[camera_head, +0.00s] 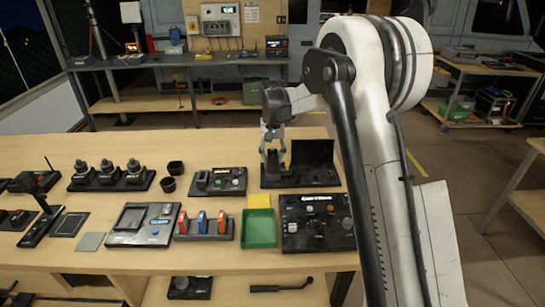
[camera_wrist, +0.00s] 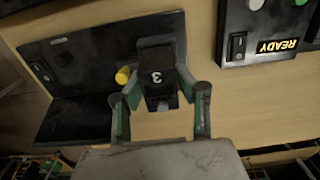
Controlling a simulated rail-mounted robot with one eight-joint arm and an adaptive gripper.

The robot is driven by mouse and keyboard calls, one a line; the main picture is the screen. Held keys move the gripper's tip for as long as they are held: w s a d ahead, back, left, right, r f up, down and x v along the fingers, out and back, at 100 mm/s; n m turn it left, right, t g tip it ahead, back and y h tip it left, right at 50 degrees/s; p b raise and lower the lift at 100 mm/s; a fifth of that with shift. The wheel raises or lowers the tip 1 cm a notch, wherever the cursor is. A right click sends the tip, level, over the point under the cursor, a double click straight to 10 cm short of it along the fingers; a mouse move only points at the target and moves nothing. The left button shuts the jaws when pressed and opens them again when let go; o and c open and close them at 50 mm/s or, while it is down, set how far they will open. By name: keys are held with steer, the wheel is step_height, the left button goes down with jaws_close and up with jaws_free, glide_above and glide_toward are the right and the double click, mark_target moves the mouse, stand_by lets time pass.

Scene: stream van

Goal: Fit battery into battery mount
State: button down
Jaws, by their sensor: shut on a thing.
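My gripper (camera_head: 272,138) is pointed down near the back edge of the table, its fingers closed on a dark block. In the wrist view my gripper (camera_wrist: 159,72) has one finger on each side of this black battery (camera_wrist: 157,88), which carries a white "3". A black station with a raised panel (camera_head: 313,152) and a flat base (camera_head: 310,182) looks like the battery mount. It also shows in the wrist view (camera_wrist: 85,55), with a yellow knob (camera_wrist: 123,75) beside the battery. The battery is over or at the station; its lower end is hidden, so I cannot tell whether it is seated.
A black box with a "READY" display (camera_wrist: 272,35) stands near the station. In front are a green tray (camera_head: 259,229), a knobbed control box (camera_head: 317,222) and a rack with coloured blocks (camera_head: 204,228).

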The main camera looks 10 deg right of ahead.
mark_target(272, 153)
steer(key=shift+f+b, duration=0.75)
steer(key=shift+f, duration=0.35)
steer(key=c, duration=1.2)
jaws_free()
step_height(272, 153, up, 12)
steer(key=shift+r, duration=0.1)
